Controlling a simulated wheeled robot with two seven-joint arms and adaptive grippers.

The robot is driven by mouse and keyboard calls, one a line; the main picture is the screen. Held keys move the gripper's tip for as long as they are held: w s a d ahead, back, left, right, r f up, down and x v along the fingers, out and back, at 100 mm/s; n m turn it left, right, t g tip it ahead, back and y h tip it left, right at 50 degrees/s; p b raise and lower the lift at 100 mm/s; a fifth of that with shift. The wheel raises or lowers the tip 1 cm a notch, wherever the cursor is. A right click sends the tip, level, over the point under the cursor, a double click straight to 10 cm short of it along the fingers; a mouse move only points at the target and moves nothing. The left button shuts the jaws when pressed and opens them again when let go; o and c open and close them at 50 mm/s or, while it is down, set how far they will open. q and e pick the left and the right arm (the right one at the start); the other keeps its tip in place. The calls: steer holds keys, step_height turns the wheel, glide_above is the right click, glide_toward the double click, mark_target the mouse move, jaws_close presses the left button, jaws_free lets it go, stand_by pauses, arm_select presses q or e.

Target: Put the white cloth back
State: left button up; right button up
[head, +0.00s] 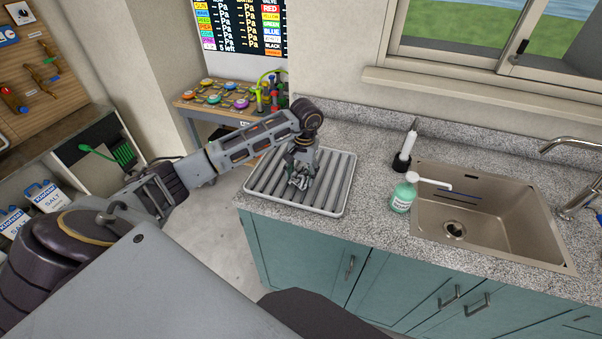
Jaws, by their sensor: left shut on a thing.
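My left gripper (299,181) points down over the ridged grey tray (333,181) on the left end of the counter. It is shut on the white cloth, which is mostly hidden by the gripper; only small pale patches show around the fingertips. The gripper is low over the tray's middle, and I cannot tell whether the cloth touches the ridges. My right gripper is not in view.
A green soap bottle (403,195) and a black-and-white upright brush (405,150) stand right of the tray, beside the sink (490,215). A low table (215,112) with coloured items stands behind. Teal cabinets (310,251) are below the counter.

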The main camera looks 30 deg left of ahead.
mark_target(303, 171)
arm_select(q)
steer(key=shift+f, duration=0.2)
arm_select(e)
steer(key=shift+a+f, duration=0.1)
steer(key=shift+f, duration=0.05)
arm_select(q)
steer(key=o, duration=0.8)
steer(key=shift+o, duration=1.4)
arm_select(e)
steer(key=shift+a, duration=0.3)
arm_select(q)
steer(key=shift+r, duration=0.15)
steer(key=shift+r, duration=0.1)
step_height(303, 171, up, 2)
step_height(303, 171, up, 10)
steer(key=b, duration=0.2)
steer(key=shift+w+d, duration=0.2)
steer(key=shift+d, duration=0.1)
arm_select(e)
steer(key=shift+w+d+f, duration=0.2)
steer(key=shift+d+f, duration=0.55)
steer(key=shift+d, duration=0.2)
